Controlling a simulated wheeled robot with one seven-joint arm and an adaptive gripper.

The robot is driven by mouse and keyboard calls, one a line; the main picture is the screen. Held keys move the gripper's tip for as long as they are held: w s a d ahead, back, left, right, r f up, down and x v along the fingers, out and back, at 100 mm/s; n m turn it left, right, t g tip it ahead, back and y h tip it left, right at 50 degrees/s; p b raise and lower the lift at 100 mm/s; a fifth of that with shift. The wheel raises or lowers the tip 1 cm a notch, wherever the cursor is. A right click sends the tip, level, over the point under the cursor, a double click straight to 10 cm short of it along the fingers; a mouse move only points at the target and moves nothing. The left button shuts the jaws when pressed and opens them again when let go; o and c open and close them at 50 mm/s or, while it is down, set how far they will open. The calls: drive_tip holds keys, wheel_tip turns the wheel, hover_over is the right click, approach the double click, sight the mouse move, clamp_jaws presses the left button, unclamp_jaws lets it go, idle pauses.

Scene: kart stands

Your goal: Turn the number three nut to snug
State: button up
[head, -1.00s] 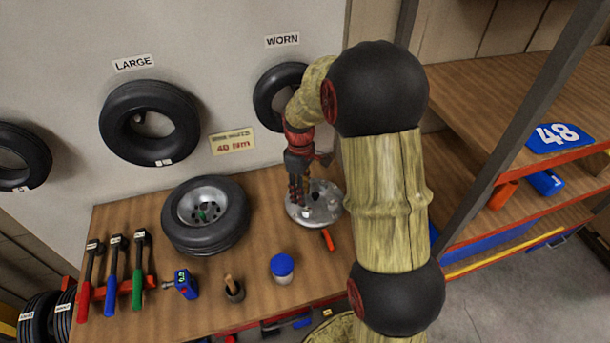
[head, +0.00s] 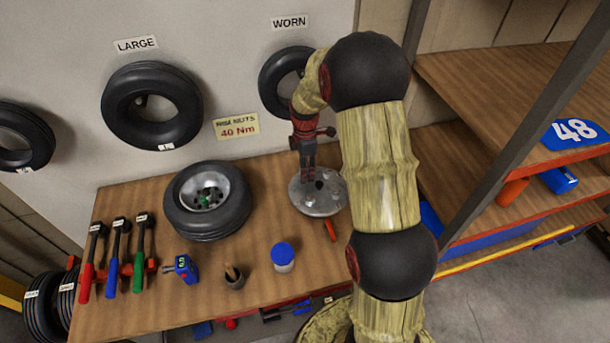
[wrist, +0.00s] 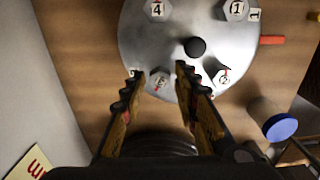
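The hub plate (head: 318,198) is a round grey metal disc lying on the bench; it also shows in the wrist view (wrist: 188,30). It carries hex nuts with number labels around a black centre knob (wrist: 194,47). The number three nut (wrist: 158,80) appears at the near left of the plate, its label hard to read. My gripper (wrist: 158,71) points down over this nut, fingers apart on either side of it in the picture. I see a gap between nut and fingers; their height over it is unclear. In the head view my gripper (head: 308,180) is over the plate's left part.
Nut four (wrist: 157,9), nut one (wrist: 236,9) and nut two (wrist: 222,76) sit nearby on the plate. The wall rises close behind.

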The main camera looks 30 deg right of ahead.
drive_tip(key=shift+f, duration=1.05)
drive_tip(key=shift+c, duration=1.2)
clamp_jaws()
